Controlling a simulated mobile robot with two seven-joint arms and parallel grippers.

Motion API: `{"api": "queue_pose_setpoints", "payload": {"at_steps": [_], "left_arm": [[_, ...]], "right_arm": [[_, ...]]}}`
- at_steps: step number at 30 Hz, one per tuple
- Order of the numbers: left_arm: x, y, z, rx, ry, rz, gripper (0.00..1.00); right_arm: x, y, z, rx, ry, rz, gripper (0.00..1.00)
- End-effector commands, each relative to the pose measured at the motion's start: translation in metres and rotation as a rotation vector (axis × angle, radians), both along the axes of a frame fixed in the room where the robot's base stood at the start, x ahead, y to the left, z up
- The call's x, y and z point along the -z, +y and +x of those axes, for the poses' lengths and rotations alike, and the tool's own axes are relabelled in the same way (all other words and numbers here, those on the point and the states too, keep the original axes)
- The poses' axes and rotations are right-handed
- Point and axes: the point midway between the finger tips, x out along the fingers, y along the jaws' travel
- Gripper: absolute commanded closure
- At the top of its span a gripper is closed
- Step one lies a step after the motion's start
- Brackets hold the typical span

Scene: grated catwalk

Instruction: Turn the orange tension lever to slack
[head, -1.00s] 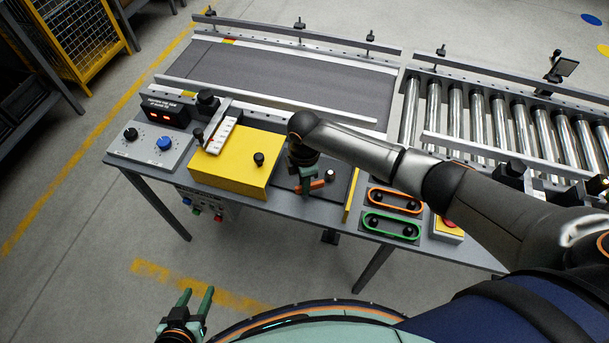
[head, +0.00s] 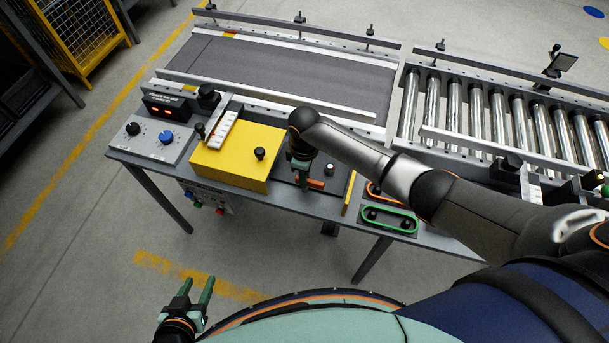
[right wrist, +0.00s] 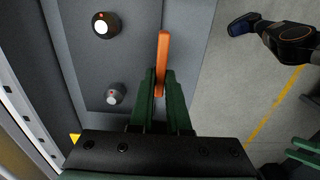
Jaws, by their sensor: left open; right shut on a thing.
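The orange tension lever (head: 316,184) lies on a dark panel (head: 342,182) to the right of the yellow box. In the head view its visible end points right and slightly towards the front. Any slack marking is not readable. My left gripper (head: 197,285) is open and empty, in front of the table and away from it.
A yellow box (head: 232,168) with a black knob stands left of the panel. A white-topped knob (right wrist: 105,25) and a grey knob (right wrist: 115,95) stand beside the lever. A green-framed slot (head: 388,220) is on the right. The belt (head: 290,75) runs behind.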

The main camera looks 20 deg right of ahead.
Motion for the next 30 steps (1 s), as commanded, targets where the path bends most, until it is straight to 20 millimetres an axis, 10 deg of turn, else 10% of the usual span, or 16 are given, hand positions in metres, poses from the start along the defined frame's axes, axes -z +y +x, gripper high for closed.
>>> {"api": "queue_pose_setpoints", "payload": {"at_steps": [12,13,21,30], "left_arm": [[-0.0002,0.0,0.0002,0.0,0.0,0.0,0.5],[-0.0002,0.0,0.0002,0.0,0.0,0.0,0.5],[-0.0002,0.0,0.0002,0.0,-0.001,0.0,0.5],[0.0003,0.0,0.0003,0.0,-0.001,0.0,0.5]], "right_arm": [[-0.0006,-0.001,0.0003,0.011,0.0,-0.002,1.0],[-0.0006,-0.0009,0.0003,0.011,0.0,-0.002,0.84],[-0.0004,-0.0005,0.0002,0.009,-0.001,-0.001,0.55],[-0.0028,0.0001,0.0006,0.007,-0.002,0.001,0.55]]}}
